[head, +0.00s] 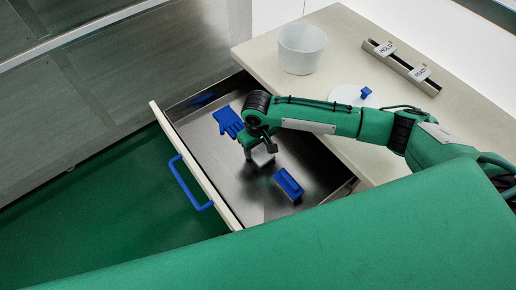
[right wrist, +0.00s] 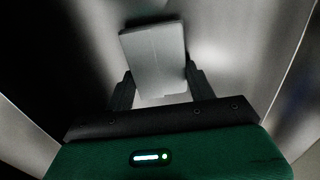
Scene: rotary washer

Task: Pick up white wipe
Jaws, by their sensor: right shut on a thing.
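The white wipe (head: 263,156) is a small pale piece in the open drawer, partly hidden under my right gripper (head: 257,148). In the right wrist view the wipe (right wrist: 155,55) is a flat, light grey-white rectangle, slightly tilted. It sits between the two dark fingers of my right gripper (right wrist: 161,82), which is shut on it. The wipe is at or close above the drawer floor; I cannot tell whether it touches it. My left gripper is not in view.
The drawer (head: 220,190) has a blue handle (head: 187,186). On the counter (head: 345,70) stand a white bucket (head: 301,50), a white lid with blue knob (head: 366,92) and a labelled rail (head: 402,67).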

